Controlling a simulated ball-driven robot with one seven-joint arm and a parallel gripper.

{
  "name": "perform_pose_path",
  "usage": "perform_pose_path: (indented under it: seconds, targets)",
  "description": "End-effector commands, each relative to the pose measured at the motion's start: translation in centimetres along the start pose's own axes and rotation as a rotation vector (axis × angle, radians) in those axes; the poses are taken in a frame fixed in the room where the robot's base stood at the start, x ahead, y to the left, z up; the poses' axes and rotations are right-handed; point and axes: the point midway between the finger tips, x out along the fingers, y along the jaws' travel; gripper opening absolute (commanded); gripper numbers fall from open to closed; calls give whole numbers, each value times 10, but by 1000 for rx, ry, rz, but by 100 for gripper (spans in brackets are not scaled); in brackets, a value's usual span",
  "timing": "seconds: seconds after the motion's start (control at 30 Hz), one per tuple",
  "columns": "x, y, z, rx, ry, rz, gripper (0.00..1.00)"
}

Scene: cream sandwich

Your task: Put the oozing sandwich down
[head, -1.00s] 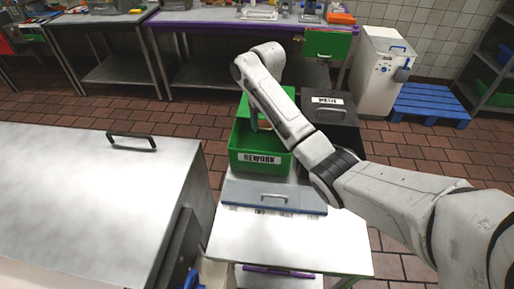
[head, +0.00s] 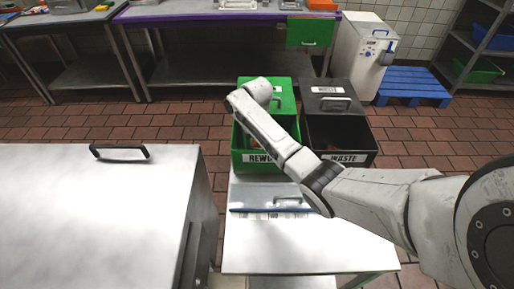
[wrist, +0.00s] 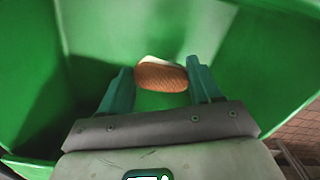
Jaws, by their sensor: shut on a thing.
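The sandwich (wrist: 162,77) shows in the wrist view as a browned, textured piece with a pale edge at its top. It sits between the two teal fingers of my gripper (wrist: 162,84), which is shut on it. Green walls of the REWORK box surround both in the wrist view. In the head view the green REWORK box (head: 243,160) stands at the back of the white table, with my arm reaching over it. My gripper and the sandwich are hidden there. I cannot tell whether the sandwich touches the box floor.
A black WASTE box (head: 365,159) stands right beside the green box, with something brownish inside. A blue-grey handled item (head: 255,200) lies on the white table (head: 290,250) in front. A steel-topped unit (head: 90,215) stands left. The table's front is clear.

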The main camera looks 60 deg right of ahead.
Motion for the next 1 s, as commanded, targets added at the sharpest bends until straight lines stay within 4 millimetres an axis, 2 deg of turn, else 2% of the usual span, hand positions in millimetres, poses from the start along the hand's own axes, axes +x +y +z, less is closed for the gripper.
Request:
perform_pose_path:
  seconds: [0.23, 0.7, 0.73, 1.0]
  targets:
    - [31, 1, 0, 1, -2, 2, 35]
    - [40, 0, 0, 0, -1, 1, 35]
    - [39, 0, 0, 0, 0, 1, 65]
    - [39, 0, 0, 0, 0, 0, 89]
